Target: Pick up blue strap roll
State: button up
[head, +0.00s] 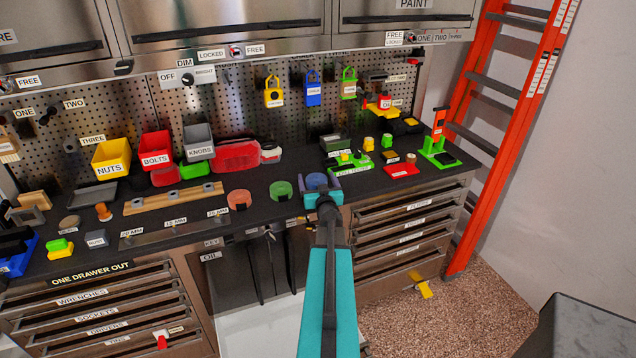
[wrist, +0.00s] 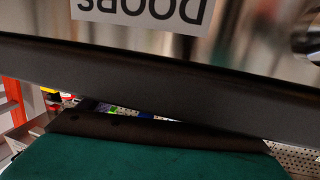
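The blue strap roll (head: 317,180) is a round blue disc at the front edge of the dark bench, right of the green roll, in the head view. My gripper (head: 320,188) reaches it from the front, with its fingers spread to the left and right of the roll. The fingers look open. Whether they touch the roll is too small to tell. The teal gripper body hides the roll's near side. The wrist view does not show the roll; a dark bar and my teal housing fill its lower part.
A green roll (head: 281,190) and a red roll (head: 238,199) lie to the left along the bench (head: 262,178). A green holder (head: 350,160) stands behind right. Drawers (head: 415,222) are below right. In the wrist view, an upside-down DOORS label (wrist: 140,12) is close above.

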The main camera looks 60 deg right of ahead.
jog(key=c, duration=1)
jog(key=shift+r, duration=0.15)
